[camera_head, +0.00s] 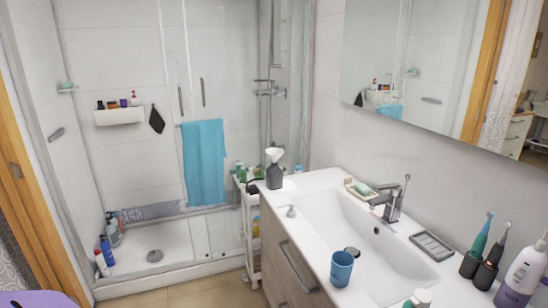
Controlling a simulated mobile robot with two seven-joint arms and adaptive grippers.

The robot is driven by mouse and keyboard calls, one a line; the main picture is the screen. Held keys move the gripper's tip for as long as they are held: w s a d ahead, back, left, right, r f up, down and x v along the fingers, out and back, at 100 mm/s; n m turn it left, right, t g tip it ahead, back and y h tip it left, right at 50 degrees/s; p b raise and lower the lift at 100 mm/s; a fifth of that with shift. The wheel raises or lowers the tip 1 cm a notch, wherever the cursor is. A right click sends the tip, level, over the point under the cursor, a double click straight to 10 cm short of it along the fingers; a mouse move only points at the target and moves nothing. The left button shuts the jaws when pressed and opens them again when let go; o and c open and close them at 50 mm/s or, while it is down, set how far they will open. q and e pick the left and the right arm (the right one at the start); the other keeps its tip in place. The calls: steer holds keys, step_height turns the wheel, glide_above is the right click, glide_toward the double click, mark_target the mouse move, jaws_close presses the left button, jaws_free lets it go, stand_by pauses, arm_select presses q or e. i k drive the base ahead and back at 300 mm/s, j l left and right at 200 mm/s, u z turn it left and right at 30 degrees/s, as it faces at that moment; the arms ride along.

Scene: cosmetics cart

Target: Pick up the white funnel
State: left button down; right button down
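A white funnel (274,154) sits on top of a dark grey bottle (274,176). The bottle stands upright at the far left corner of the white sink counter (313,179). The funnel's wide part is up, and its lower end is hidden at the bottle's mouth. A white cart (250,232) with several bottles stands just left of the counter. Neither of my grippers is in view.
A blue cup (341,268) stands on the counter's front edge beside the basin (365,235). A faucet (394,204), a soap dish (358,190), a grey tray (431,246) and toothbrushes line the back. A blue towel (203,160) hangs on the shower. Some floor (205,291) is clear.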

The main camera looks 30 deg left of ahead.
mark_target(274, 159)
steer(key=i+j+z, duration=0.2)
steer(key=j+z, duration=0.2)
steer(key=j, duration=1.1)
steer(key=j+z, duration=0.45)
steer(key=j, duration=1.1)
